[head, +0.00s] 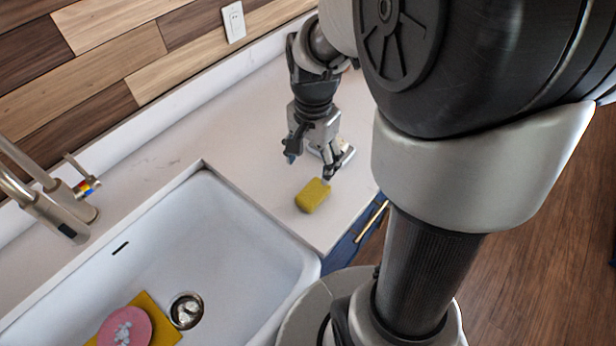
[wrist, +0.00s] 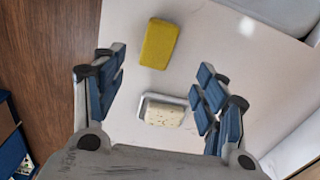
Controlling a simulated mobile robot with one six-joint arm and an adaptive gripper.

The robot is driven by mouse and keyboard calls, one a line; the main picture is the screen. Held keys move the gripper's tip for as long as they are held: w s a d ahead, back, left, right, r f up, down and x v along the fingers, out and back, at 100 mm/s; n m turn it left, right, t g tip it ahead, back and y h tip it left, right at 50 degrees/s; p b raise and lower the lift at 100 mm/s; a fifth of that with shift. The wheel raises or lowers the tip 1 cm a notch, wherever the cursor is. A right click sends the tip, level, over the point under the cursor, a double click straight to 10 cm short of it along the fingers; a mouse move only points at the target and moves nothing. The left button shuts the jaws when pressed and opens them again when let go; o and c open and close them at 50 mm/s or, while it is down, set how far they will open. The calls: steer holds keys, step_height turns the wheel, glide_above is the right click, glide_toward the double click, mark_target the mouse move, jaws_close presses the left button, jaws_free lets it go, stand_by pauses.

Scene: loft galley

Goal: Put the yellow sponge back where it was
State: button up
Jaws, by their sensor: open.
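The yellow sponge (head: 313,195) lies on the pale counter, just right of the sink's corner. In the wrist view the sponge (wrist: 158,44) lies on the bare counter, beyond my fingertips. My gripper (head: 314,160) points down over the counter behind the sponge. In the wrist view my gripper (wrist: 160,82) has its fingers wide apart with nothing held. A small pale dish (wrist: 145,111) with a speckled, cream-coloured block (wrist: 166,112) on it sits on the counter between and below the fingers, close to the sponge but apart from it. In the head view the gripper mostly hides this dish.
The white sink (head: 220,235) is left of the sponge. It holds a yellow flat piece (head: 158,318) under a pink round item (head: 126,328), beside the drain (head: 186,310). A faucet (head: 60,210) stands at left. The counter (head: 255,140) behind the sink is mostly clear.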

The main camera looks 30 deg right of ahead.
steer(key=s+a+r+n+t, duration=0.4)
steer(key=s+a+r+n, duration=0.6)
steer(key=s+n, duration=0.3)
steer(key=shift+r, duration=0.5)
